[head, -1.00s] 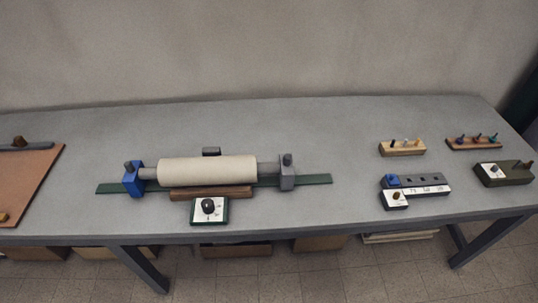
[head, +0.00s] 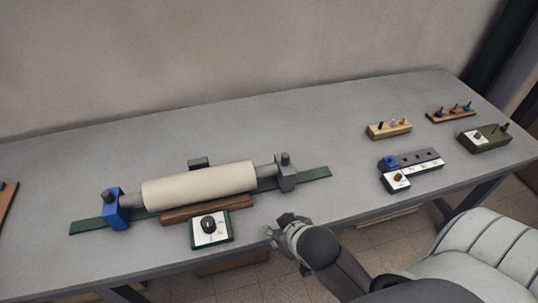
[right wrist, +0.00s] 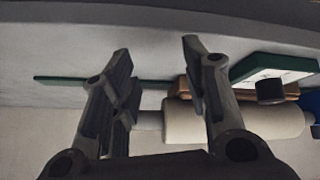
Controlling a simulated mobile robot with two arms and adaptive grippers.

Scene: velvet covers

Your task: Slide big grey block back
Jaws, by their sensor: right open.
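The big grey block (head: 286,174) stands upright on the green rail (head: 315,174), at the right end of the cream roller (head: 200,185). A small dark knob tops the block. A blue block (head: 115,210) stands at the roller's left end. My right gripper (head: 279,229) is at the table's front edge, in front of the grey block and apart from it. In the right wrist view its two fingers (right wrist: 156,50) are spread with nothing between them. The roller (right wrist: 240,120) shows behind them; I cannot make out the grey block there. My left gripper is not in view.
A dial box (head: 210,229) and a brown wooden bar (head: 206,210) lie in front of the roller. A small dark block (head: 198,163) stands behind it. Peg racks and small boxes (head: 410,170) sit at the right. The table between them and the grey block is clear.

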